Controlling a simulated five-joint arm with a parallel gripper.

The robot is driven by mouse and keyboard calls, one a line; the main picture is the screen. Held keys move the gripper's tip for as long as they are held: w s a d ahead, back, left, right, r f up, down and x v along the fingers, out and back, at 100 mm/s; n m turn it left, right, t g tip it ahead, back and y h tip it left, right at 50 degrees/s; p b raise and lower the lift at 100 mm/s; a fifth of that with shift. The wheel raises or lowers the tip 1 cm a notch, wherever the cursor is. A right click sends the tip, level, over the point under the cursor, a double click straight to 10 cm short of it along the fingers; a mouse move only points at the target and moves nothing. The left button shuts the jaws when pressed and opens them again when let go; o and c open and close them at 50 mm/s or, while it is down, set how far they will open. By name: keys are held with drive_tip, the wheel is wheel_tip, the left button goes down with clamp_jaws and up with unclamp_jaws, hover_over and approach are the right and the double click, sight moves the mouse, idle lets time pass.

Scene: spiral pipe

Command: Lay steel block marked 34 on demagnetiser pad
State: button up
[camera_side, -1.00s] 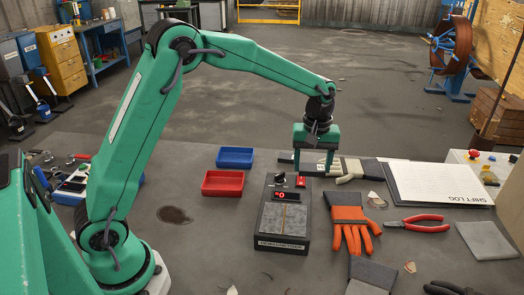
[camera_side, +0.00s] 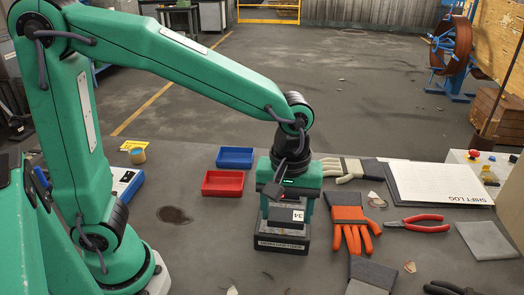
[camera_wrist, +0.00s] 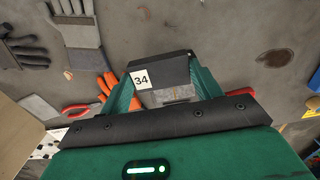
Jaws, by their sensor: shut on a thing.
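The steel block marked 34 (camera_side: 284,213) is a dark block with a white label. My gripper (camera_side: 287,208) is shut on it, with one finger at each end. In the wrist view the block (camera_wrist: 165,71) spans the two fingers, its label at the left end. The demagnetiser (camera_side: 283,244) is a dark box with a lettered front, directly below the block. Its grey pad (camera_wrist: 175,94) shows partly past the block in the wrist view. My gripper and the block hide most of its top. I cannot tell whether the block touches the pad.
A red tray (camera_side: 223,183) and a blue tray (camera_side: 235,157) lie to the left. Orange-grey gloves (camera_side: 349,220), red pliers (camera_side: 417,223) and a shift log sheet (camera_side: 440,183) lie to the right. The bench left of the demagnetiser is mostly clear.

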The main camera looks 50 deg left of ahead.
drive_tip(key=shift+s, duration=0.2)
drive_tip(key=w+a+f, duration=0.2)
drive_tip(key=a, duration=0.1)
drive_tip(key=w+a+f, duration=0.2)
drive_tip(key=w, duration=0.1)
drive_tip(key=w+a+f, duration=0.3)
drive_tip(key=shift+a, duration=0.35)
drive_tip(key=shift+s+f, duration=0.1)
drive_tip(key=shift+f, duration=1.85)
drive_tip(key=shift+f, duration=0.1)
drive_tip(key=o, duration=1.3)
drive_tip(key=shift+f, duration=0.1)
drive_tip(key=shift+c, duration=0.2)
